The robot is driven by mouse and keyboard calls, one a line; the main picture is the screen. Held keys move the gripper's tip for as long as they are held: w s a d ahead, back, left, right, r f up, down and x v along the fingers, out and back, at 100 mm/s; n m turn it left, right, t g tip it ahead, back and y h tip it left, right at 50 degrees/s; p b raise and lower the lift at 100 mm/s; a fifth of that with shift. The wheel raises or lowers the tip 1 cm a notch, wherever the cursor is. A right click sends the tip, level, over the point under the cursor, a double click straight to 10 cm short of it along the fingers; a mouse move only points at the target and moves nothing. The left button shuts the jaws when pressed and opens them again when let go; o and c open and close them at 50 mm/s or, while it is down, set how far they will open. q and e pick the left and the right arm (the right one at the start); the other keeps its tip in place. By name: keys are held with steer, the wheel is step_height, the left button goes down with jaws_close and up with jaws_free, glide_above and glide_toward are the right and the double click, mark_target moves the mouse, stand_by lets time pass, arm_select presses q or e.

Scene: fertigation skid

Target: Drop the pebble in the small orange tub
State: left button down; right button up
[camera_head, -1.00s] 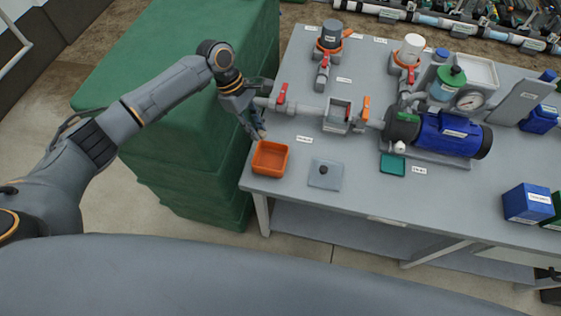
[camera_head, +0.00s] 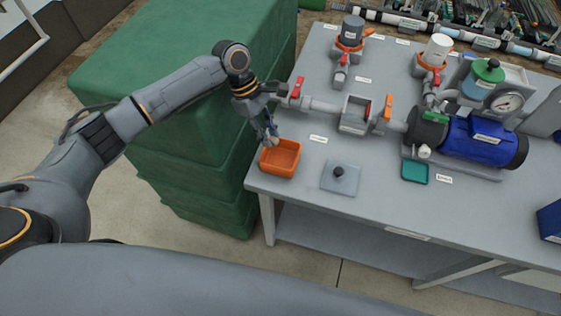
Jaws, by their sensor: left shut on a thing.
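The small orange tub (camera_head: 280,158) stands open on the near left corner of the grey bench. My left gripper (camera_head: 270,138) points down at the tub's back left rim, its fingertips at or just above that rim. It is shut on the pebble (camera_head: 273,143), a small pale lump that shows only partly between the fingertips. I cannot tell whether the fingers touch the rim. The part of the tub floor that I can see looks empty. My right gripper is not in view.
A grey square plate with a black knob (camera_head: 340,178) lies right of the tub, and a teal tray (camera_head: 415,172) farther right. Behind the tub runs a pipe with a red-handled valve (camera_head: 297,88) and a blue pump (camera_head: 484,142). Green stacked blocks (camera_head: 190,75) stand left of the bench.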

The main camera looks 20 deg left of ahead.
arm_select(q)
steer(key=c, duration=1.1)
jaws_free()
step_height(320, 180, up, 10)
